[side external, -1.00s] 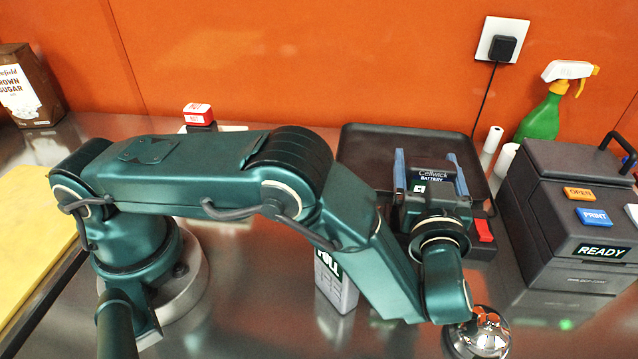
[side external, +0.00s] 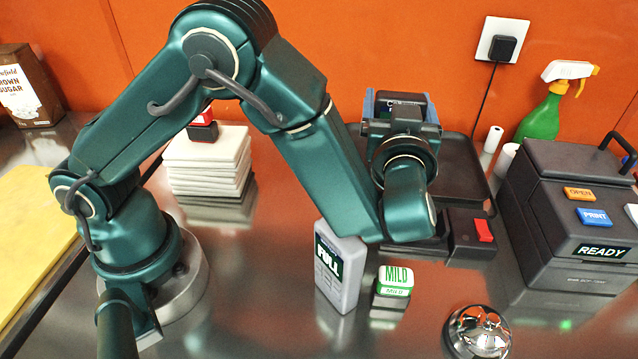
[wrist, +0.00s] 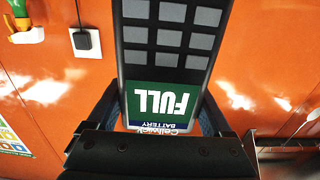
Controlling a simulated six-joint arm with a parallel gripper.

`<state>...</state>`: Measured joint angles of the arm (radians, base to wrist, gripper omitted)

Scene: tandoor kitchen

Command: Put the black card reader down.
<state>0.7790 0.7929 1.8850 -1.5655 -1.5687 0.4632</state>
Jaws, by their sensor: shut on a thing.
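My gripper (side external: 402,105) is shut on the black card reader (side external: 405,98), raised above the dark tray (side external: 465,170). In the side view the arm and gripper hide most of the reader. In the wrist view the reader (wrist: 165,50) shows grey keys, a green FULL panel and a "Cellwick BATTERY" label. The blue fingers of my gripper (wrist: 160,108) stand on either side of it. A dark unit with a red switch (side external: 483,230) sits at the tray's near edge.
A green MILD block (side external: 394,281) stands beside the grey reader. A chrome bell (side external: 478,332) is at the front. A dark READY machine (side external: 570,220) stands at right. Counter between stack and grey reader is clear.

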